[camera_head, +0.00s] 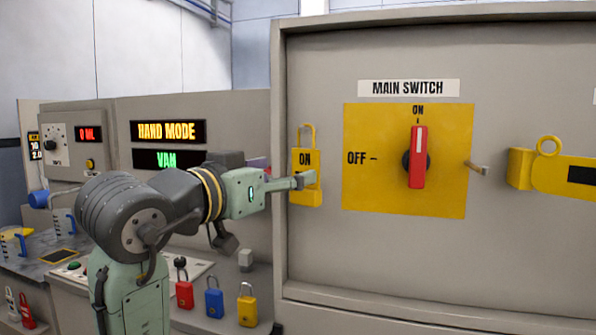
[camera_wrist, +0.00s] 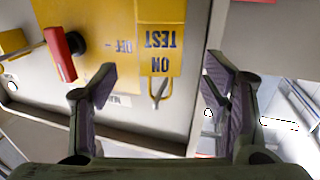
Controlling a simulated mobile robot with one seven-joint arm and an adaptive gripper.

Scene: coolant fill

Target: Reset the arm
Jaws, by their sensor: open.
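My gripper (camera_head: 303,181) reaches in from the left in the head view, in front of the yellow tag padlock (camera_head: 306,160) hanging on the switch cabinet. In the wrist view my gripper (camera_wrist: 162,80) is open and empty, its two fingers wide apart. The yellow padlock (camera_wrist: 160,35), lettered ON and TEST, shows upside down between and beyond the fingers. Its shackle points down in that view. I cannot tell whether a finger touches it. In the head view the finger covers part of the padlock's lower face.
The red main switch handle (camera_head: 418,157) stands upright at ON on a yellow plate (camera_head: 366,190). Another yellow lock (camera_head: 556,172) is at the right. Displays (camera_head: 168,131) read HAND MODE and VAN.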

